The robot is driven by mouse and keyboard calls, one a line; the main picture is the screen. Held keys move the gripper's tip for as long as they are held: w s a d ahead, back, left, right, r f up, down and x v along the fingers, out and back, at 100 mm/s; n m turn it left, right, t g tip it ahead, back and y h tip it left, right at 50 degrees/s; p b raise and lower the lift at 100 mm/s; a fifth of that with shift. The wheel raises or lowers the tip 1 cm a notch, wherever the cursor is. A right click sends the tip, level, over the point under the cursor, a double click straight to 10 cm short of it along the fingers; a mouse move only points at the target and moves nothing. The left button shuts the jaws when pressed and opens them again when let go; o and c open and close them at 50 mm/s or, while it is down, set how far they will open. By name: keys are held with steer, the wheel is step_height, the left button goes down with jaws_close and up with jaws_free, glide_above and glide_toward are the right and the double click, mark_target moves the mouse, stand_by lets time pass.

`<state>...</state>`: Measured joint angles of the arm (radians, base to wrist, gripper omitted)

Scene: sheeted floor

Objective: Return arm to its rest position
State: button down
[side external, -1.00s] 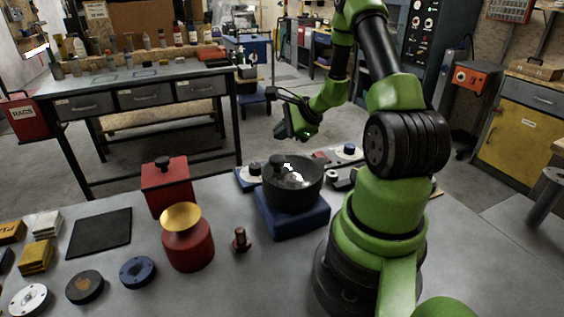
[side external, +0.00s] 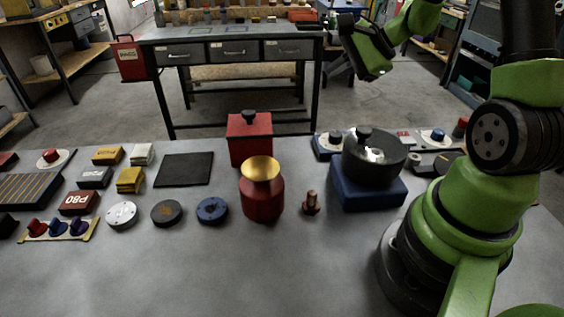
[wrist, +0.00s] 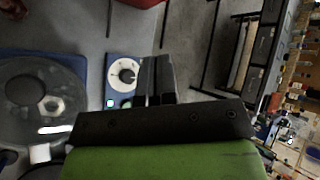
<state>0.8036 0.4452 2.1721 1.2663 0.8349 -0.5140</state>
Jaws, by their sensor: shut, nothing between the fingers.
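My gripper (wrist: 157,82) shows in the wrist view, its dark fingers together with nothing between them. In the side external view my green and black wrist (side external: 366,48) is raised at the top, in front of the grey workbench and above the back of the near table (side external: 285,275). Its fingertips are too small and dark to make out there. My arm's lower links stand at the right. My gripper is apart from everything on the table.
A black round pot-like part with a clear top (side external: 374,158) sits on a blue base (side external: 368,193). A red jar (side external: 262,197), red box (side external: 250,140) and copper bolt (side external: 311,204) stand left. The front table is clear.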

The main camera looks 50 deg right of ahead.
steer(key=s+a+r+n+g+y, duration=0.1)
steer(key=s+a+r+n, duration=0.1)
steer(key=a+r+n, duration=0.3)
steer(key=s+a+r+n+g+y, duration=0.1)
steer(key=s+a+r+n, duration=0.15)
steer(key=a, duration=0.45)
steer(key=s+a+r+n+h, duration=0.1)
steer(key=s+a+r+n, duration=0.1)
steer(key=s+n, duration=0.2)
steer(key=s+a+r+n+h, duration=0.1)
steer(key=s+a+r+n, duration=0.1)
steer(key=s+n, duration=0.3)
steer(key=shift+s+a+h, duration=0.4)
steer(key=shift+s+a, duration=0.3)
steer(key=shift+s, duration=0.1)
